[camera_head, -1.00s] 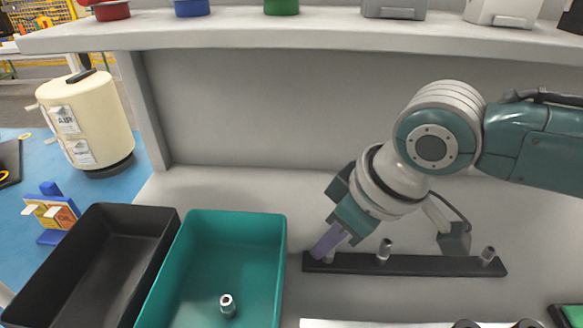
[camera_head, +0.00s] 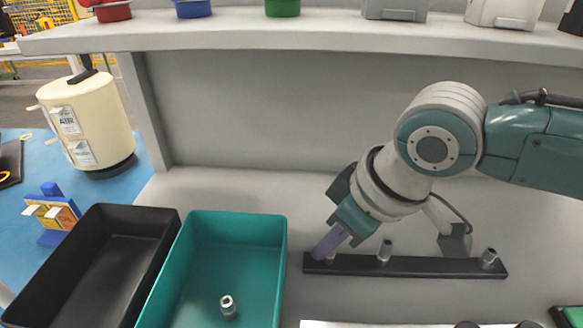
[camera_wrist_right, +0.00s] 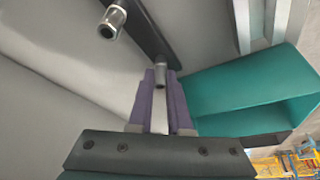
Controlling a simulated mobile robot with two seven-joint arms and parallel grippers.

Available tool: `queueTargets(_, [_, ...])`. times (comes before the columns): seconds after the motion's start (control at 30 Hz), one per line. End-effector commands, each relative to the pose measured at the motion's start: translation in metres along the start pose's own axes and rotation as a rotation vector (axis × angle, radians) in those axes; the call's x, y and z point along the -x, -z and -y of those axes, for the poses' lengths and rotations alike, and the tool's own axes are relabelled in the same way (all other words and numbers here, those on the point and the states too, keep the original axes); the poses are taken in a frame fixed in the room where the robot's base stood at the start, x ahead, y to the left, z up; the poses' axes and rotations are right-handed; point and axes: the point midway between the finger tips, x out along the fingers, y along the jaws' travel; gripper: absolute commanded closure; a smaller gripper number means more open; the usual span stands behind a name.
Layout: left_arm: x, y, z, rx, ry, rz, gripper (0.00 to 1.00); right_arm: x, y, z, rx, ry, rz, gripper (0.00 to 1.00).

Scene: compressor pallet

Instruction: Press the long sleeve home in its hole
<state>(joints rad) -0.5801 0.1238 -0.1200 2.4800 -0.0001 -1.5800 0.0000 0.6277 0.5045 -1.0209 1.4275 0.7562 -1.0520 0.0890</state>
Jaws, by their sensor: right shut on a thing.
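A long black bar (camera_head: 430,265) lies on the bench and carries grey metal sleeves. My right gripper (camera_head: 328,246) reaches down to the bar's left end, its purple fingers tilted. In the right wrist view the fingers (camera_wrist_right: 162,92) are shut on a grey sleeve (camera_wrist_right: 161,77), which I take to be the long sleeve, standing at the bar. Its lower end and hole are hidden, so I cannot tell how deep it sits. Two other sleeves stand in the bar, one near the middle (camera_head: 385,250) and one at the right end (camera_head: 488,257). My left gripper is not in view.
A teal tray (camera_head: 283,250) with one small metal sleeve (camera_head: 228,306) in it stands left of the bar. A black tray (camera_head: 140,209) stands beside it. A shelf (camera_head: 300,30) runs along the back above. The bench behind the bar is clear.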

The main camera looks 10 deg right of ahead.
Motion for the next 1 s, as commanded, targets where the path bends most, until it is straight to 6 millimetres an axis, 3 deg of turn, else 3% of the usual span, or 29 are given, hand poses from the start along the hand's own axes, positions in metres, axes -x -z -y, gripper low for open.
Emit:
queueTargets(0.77, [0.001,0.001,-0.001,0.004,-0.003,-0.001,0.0,0.001,0.0,0.0,0.0,0.0,0.0,1.0])
queueTargets(1.0, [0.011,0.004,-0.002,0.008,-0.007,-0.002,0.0,0.01,0.004,0.0,0.0,0.0,0.0,1.0])
